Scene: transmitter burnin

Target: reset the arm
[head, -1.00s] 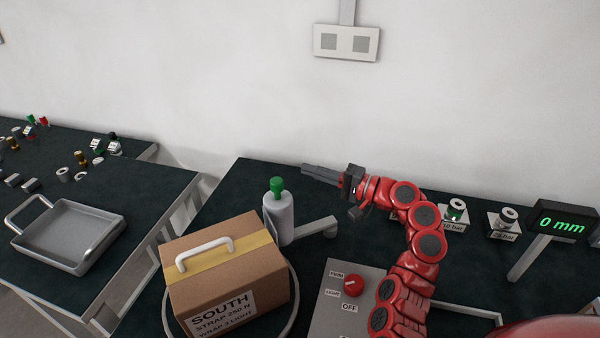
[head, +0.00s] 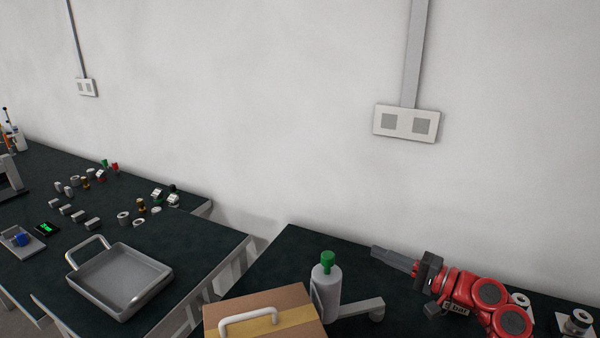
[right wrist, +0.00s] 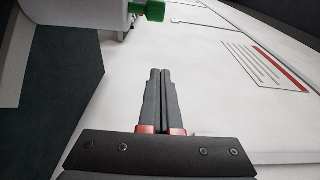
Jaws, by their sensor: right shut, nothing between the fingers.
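My right arm is red and comes in at the lower right of the head view. Its gripper (head: 388,256) points left above the dark bench, a little behind and right of a grey bottle with a green top (head: 327,285). In the right wrist view the two dark fingers (right wrist: 160,78) lie together with nothing between them. The green top (right wrist: 150,9) shows at the upper edge there, apart from the fingers. My left gripper is in neither view.
A cardboard box (head: 222,312) with a white handle stands at the bottom centre. A metal tray (head: 77,284) lies on the left bench (head: 207,237), with several small parts behind it. A gap separates the benches. Wall sockets (head: 407,123) are above.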

